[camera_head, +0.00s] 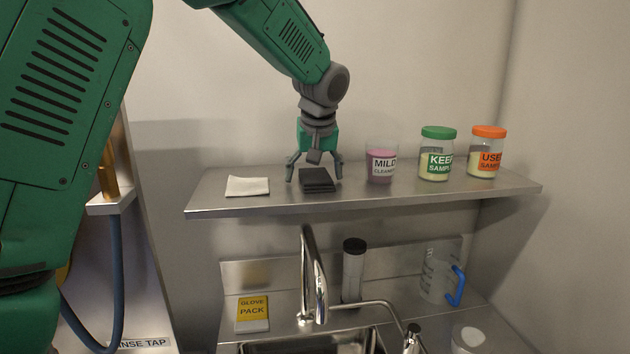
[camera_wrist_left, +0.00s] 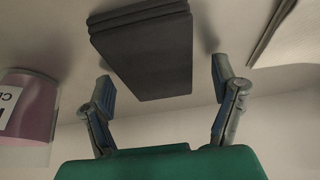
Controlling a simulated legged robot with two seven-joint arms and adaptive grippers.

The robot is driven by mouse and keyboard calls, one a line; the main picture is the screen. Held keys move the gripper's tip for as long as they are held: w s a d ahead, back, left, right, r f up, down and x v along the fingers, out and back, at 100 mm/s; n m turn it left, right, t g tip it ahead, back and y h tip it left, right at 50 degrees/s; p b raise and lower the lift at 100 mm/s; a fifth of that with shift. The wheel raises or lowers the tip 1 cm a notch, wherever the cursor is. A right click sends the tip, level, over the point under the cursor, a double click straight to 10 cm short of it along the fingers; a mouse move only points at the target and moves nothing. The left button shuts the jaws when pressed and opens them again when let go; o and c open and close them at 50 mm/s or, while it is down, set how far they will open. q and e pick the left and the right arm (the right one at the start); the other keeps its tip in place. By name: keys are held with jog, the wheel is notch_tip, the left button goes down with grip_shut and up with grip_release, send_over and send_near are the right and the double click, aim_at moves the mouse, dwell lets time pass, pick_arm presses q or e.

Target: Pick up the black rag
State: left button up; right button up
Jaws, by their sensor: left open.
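The black rag (camera_head: 317,180) lies folded on the metal shelf (camera_head: 410,197), between a white folded cloth and a pink jar. My left gripper (camera_head: 315,178) is open over the rag, with its fingers pointing down and spread to either side of it. In the left wrist view the rag (camera_wrist_left: 146,50) shows as a dark folded stack ahead of the left gripper (camera_wrist_left: 165,95), in line with the gap between the fingertips. I cannot tell whether any finger touches it. My right gripper is not in view.
The white cloth (camera_head: 247,186) lies left of the rag. The pink cleaner jar (camera_head: 381,164) stands close on the right, then a green-lidded jar (camera_head: 436,155) and an orange-lidded jar (camera_head: 486,152). Below are a sink tap (camera_head: 314,275), a glove pack (camera_head: 252,313) and a jug (camera_head: 440,275).

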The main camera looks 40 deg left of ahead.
pick_arm(q)
jog(key=shift+s+d+r, duration=0.1)
jog(key=shift+s+d, duration=0.05)
jog(key=shift+d, duration=0.45)
jog(key=shift+f, duration=0.2)
jog(key=shift+a, duration=0.5)
jog(key=c, duration=0.9)
jog(key=shift+s, duration=0.1)
jog(key=shift+c, duration=0.7)
jog(key=shift+d+f, duration=0.1)
jog(key=shift+d, duration=0.15)
